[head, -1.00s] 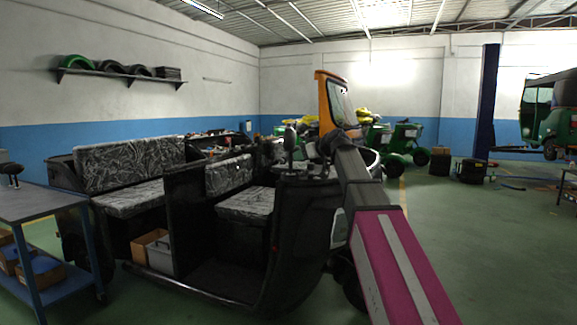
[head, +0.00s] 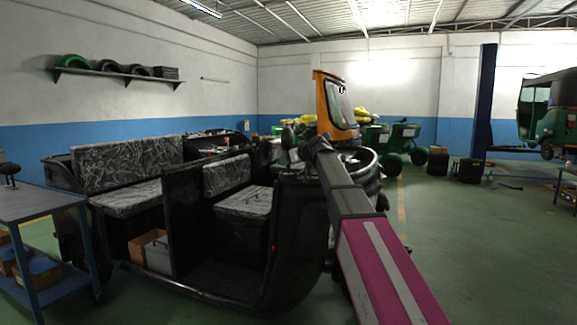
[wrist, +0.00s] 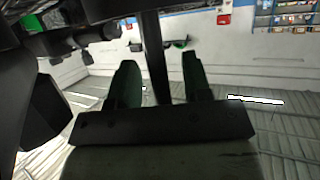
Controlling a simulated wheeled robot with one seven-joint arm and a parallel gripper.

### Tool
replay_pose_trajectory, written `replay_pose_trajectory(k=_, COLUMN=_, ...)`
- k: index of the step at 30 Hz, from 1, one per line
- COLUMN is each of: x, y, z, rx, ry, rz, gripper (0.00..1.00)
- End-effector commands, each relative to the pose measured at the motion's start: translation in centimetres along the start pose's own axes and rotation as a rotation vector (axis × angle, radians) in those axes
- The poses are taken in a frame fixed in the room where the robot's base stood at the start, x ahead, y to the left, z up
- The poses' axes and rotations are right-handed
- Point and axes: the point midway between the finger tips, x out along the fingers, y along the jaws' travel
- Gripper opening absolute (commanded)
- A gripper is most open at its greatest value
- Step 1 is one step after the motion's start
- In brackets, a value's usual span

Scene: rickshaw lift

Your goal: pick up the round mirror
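A small dark oval shape (head: 289,138), which looks like the round mirror, stands above the front of the black open rickshaw (head: 285,235) in the head view. It is just left of the far end of my arm. My gripper is hard to make out there. In the wrist view, which looks upside down, my gripper (wrist: 160,75) has its two dark green fingers well apart. A dark upright post (wrist: 152,50) shows between the fingers; I cannot tell whether it is the mirror's stalk or whether it lies deeper. No mirror glass is clearly visible.
A blue-legged work table (head: 40,207) stands at the left. An orange windscreen frame (head: 336,103) and green vehicle parts (head: 400,135) are behind my arm. A blue post (head: 486,100) and a green rickshaw (head: 550,112) are at the right. The floor at the right is mostly clear.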

Motion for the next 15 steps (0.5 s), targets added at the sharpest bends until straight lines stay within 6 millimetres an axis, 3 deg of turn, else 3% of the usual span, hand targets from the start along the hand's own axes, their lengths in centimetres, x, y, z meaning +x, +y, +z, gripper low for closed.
replay_pose_trajectory(k=1, x=-0.01, y=0.0, z=0.0, rx=0.0, ry=0.0, rz=0.0, gripper=0.29)
replay_pose_trajectory(k=3, x=-0.02, y=-0.01, z=0.01, rx=0.0, ry=0.0, rz=0.0, gripper=0.06)
replay_pose_trajectory(k=4, x=-0.02, y=-0.01, z=0.01, rx=0.0, ry=0.0, rz=0.0, gripper=0.0)
replay_pose_trajectory(k=15, x=-0.07, y=0.0, z=-0.15, rx=0.0, ry=0.001, rz=0.0, gripper=0.0)
